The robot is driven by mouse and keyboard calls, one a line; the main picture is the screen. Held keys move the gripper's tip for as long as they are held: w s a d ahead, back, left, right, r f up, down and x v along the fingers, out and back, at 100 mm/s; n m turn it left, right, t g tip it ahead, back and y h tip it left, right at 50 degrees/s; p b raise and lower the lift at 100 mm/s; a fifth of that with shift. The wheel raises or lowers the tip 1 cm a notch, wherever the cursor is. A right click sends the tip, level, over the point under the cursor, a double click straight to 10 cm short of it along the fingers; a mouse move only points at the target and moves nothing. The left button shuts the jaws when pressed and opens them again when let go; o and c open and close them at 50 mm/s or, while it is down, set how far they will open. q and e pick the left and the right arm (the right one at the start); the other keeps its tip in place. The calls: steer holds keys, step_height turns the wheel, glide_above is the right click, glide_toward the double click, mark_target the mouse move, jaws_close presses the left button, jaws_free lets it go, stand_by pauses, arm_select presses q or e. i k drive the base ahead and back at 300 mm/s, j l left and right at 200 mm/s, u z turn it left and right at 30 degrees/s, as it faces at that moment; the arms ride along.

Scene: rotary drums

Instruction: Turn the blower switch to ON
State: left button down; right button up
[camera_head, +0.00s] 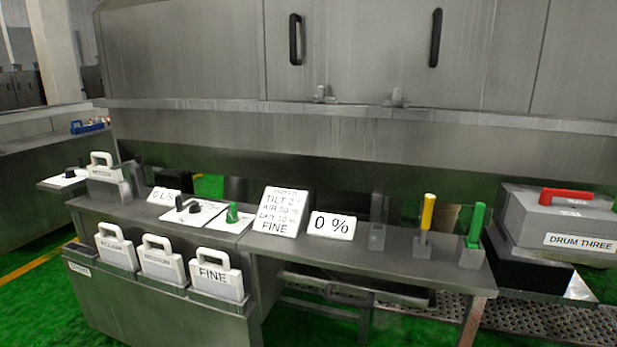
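Several knobs could be the blower switch, but their plate labels are too small to read. A black knob (183,204) sits on a white plate on the grey console (165,226). A green knob (232,213) sits on a white plate just right of it. Another black knob (69,173) is on a separate panel at the far left. I cannot tell which knob is the blower switch or which setting any of them points to. Neither of my grippers is in view.
Display signs read "0 L/s" (163,196) and "0 %" (332,225), beside an instruction card (281,211). White handled blocks (216,278) line the console front. Yellow (427,212) and green (475,225) levers stand right. A grey "DRUM THREE" case (560,228) is far right.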

mark_target(232, 211)
steer(key=i+j+z, duration=0.1)
steer(key=i+j, duration=0.25)
steer(key=i+j+z, duration=0.15)
steer(key=i+j, duration=0.15)
steer(key=j, duration=0.15)
steer(key=i+j+z, duration=0.1)
steer(key=i+j, duration=0.2)
steer(key=j, duration=0.2)
